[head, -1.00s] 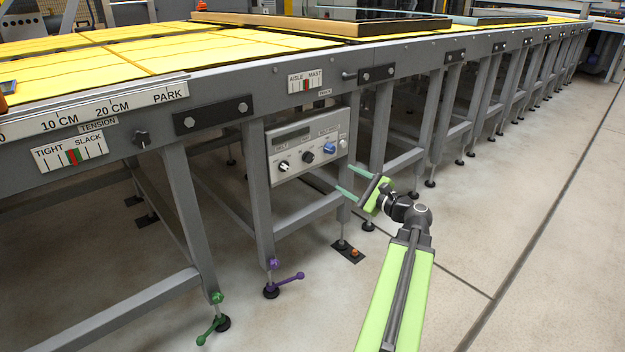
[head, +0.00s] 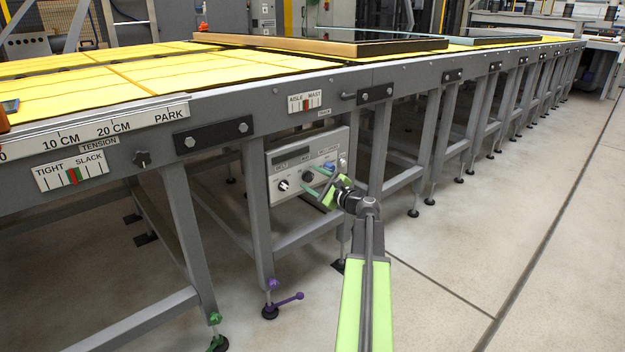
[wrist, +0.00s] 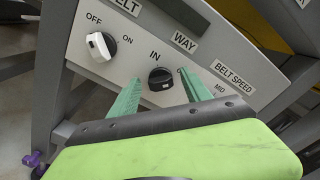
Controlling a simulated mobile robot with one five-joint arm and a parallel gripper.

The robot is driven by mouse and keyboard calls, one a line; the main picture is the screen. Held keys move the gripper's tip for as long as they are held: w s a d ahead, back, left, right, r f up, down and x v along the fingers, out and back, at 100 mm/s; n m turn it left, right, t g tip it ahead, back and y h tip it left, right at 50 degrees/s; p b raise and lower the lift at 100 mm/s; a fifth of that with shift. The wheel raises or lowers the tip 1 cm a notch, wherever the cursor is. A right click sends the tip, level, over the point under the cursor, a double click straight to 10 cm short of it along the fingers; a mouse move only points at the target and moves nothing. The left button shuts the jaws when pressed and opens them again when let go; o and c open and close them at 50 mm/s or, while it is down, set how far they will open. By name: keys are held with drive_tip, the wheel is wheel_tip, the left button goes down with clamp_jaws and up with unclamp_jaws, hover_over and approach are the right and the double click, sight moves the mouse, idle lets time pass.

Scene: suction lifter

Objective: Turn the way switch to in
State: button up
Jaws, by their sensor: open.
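The way switch is a black knob (wrist: 161,79) with a light pointer mark, seen in the wrist view under the label WAY (wrist: 185,41), with the word IN at its upper left. My gripper (wrist: 158,85) is open, its two green fingers on either side of the black knob. I cannot tell whether they touch it. In the head view my gripper (head: 315,183) is in front of the grey control panel (head: 285,157), and the black knob (head: 307,176) shows just by the fingers. My gripper hides the lower right of the panel there.
The white belt switch (wrist: 101,46), marked OFF and ON, is left of the black knob. The belt speed label (wrist: 235,77) is at the right. Grey table legs (head: 259,220) stand left of the panel; the floor (head: 450,270) on the right is clear.

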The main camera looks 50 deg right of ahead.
drive_tip(key=shift+w, duration=0.35)
